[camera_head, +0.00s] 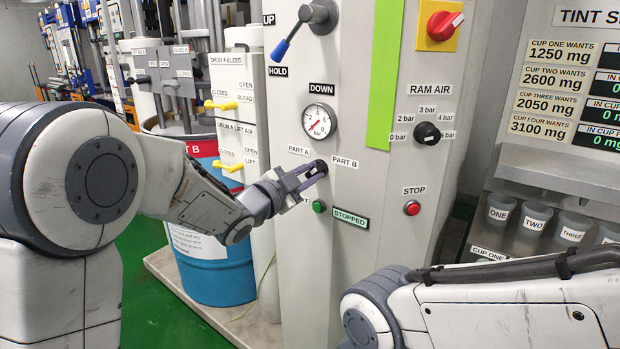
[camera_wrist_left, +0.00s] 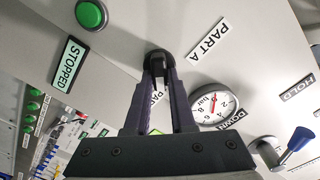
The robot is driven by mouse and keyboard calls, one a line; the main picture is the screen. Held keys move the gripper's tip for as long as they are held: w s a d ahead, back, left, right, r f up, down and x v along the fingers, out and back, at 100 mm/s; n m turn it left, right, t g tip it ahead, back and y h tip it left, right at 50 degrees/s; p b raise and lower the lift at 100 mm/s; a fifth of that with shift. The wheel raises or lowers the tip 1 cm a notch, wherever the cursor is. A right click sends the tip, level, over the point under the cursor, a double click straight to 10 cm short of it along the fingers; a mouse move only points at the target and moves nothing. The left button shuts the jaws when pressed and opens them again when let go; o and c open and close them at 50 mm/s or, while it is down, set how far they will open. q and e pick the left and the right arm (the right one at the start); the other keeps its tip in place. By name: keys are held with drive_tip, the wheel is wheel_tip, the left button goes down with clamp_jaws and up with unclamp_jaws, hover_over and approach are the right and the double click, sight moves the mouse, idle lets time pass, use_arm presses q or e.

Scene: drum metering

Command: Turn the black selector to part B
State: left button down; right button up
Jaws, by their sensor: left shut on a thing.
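The black selector (camera_head: 321,166) is on the pale grey panel between the PART A label (camera_head: 299,150) and the PART B label (camera_head: 345,162). My left gripper (camera_head: 312,174) reaches it from the left and is shut on it. In the left wrist view the selector (camera_wrist_left: 159,63) sits between the fingertips of my left gripper (camera_wrist_left: 160,72), and the PART A label (camera_wrist_left: 209,40) is to its right. The fingers partly cover the selector, so I cannot tell which way it points. My right arm shows at the lower right, but its gripper is out of view.
Below the selector are a green button (camera_head: 319,206) and a STOPPED display (camera_head: 350,218). A red STOP button (camera_head: 412,208) and the RAM AIR knob (camera_head: 427,133) are to the right. A pressure gauge (camera_head: 319,122) and blue-handled lever (camera_head: 301,29) are above.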

idle(0.3)
use_arm(q)
drive_tip(key=c, duration=0.8)
unclamp_jaws()
drive_tip(key=shift+o, duration=0.2)
drive_tip(key=v, duration=1)
drive_tip(key=shift+s+a+b, duration=0.15)
drive_tip(key=shift+s+b, duration=0.05)
drive_tip(key=shift+b, duration=0.15)
